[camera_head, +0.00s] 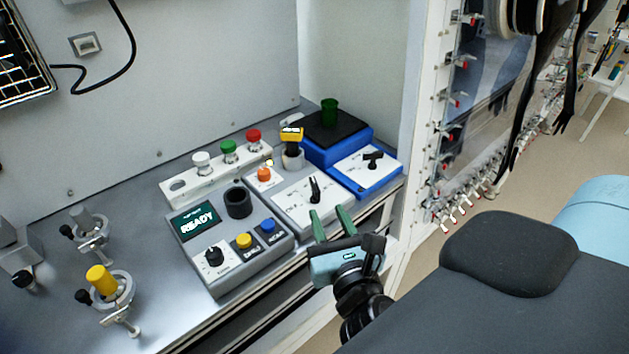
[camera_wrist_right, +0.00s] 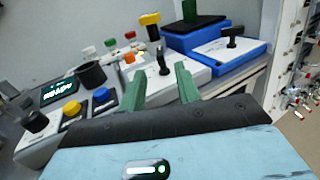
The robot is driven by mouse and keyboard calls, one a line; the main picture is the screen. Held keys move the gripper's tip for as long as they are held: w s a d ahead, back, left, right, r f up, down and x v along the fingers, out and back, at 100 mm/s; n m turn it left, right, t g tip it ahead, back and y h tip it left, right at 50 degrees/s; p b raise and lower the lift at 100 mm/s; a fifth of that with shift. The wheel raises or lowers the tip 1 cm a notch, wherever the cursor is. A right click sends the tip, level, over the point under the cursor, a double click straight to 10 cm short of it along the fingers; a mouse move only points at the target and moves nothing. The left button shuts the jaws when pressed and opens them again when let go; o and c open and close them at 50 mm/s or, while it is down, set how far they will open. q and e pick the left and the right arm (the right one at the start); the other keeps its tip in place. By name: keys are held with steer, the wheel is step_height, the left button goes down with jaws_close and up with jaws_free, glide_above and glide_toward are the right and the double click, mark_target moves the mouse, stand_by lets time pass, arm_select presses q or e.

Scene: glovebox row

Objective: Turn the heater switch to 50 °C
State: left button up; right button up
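A black lever switch (camera_head: 314,188) stands on the white sloping panel of the middle grey unit; it also shows in the wrist view (camera_wrist_right: 163,62). A second black T-shaped switch (camera_head: 373,158) is on the blue unit (camera_head: 325,150) to its right, in the wrist view too (camera_wrist_right: 232,37). The panel markings are too small to read, so I cannot tell which switch is the heater's. My right gripper (camera_head: 328,211) has green fingers, spread apart and empty, just in front of the middle panel, short of its lever. In the wrist view the lever shows beyond the finger gap (camera_wrist_right: 160,82). My left gripper is not in view.
A grey control box (camera_head: 255,258) with a READY screen, a knob and yellow and blue buttons stands left of the middle unit. A yellow-capped vial (camera_head: 292,140) and a green vial (camera_head: 329,112) stand behind. Clamp holders (camera_head: 103,283) are at left.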

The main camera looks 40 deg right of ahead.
mark_target(318, 192)
steer(key=p+x, duration=0.1)
steer(key=x, duration=0.6)
steer(key=shift+w+d+r, duration=0.1)
steer(key=shift+w, duration=0.25)
jaws_close()
